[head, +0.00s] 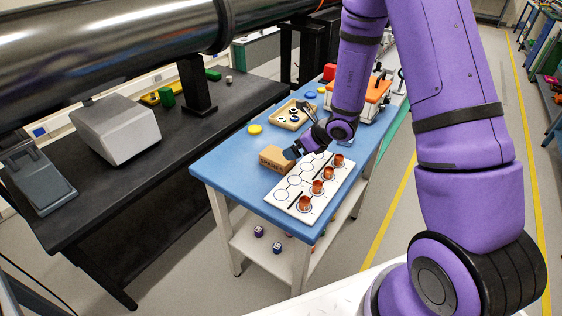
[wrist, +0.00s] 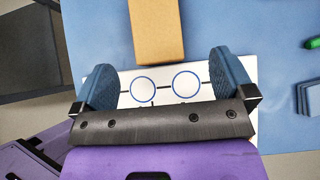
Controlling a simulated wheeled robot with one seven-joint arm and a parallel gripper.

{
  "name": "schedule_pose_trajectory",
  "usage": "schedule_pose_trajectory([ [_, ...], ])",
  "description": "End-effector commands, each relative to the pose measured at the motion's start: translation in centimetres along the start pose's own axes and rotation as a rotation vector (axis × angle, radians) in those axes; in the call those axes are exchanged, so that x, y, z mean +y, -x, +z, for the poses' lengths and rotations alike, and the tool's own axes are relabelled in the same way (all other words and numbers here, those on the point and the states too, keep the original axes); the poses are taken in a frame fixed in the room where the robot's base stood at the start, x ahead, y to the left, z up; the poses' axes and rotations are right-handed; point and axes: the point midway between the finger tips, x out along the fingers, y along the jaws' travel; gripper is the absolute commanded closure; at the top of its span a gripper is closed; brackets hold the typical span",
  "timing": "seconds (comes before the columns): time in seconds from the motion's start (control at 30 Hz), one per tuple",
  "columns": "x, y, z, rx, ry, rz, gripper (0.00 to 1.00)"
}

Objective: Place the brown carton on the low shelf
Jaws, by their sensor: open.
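The brown carton (head: 276,160) lies on the blue top of a small table, beside a white board with circles. It also shows at the top of the wrist view (wrist: 157,30), ahead of my fingers and partly cut off by the frame edge. My gripper (head: 294,152) is just to the right of the carton in the head view. In the wrist view its two blue fingers (wrist: 160,82) are wide apart with nothing between them but the board below. The low shelf (head: 262,252) is the white board under the tabletop and carries a few small dice-like cubes.
The white board (head: 280,198) with several copper cups stands at the table's front. A wooden tray (head: 291,116) with round parts and a yellow disc (head: 254,129) lie farther back. A black bench (head: 150,175) stands left; floor is clear at right.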

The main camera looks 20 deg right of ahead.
Motion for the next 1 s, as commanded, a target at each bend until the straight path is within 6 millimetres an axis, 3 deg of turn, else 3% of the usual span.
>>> schedule_pose_trajectory([
  [0.3, 0.0, -4.2, -0.1, 0.003, -0.006, -0.001, 0.00],
  [0.67, 0.2, -6.4, 0.0, 0.001, -0.004, 0.000, 0.00],
  [1.0, 0.7, -10.6, 0.1, 0.000, -0.003, 0.000, 0.00],
])
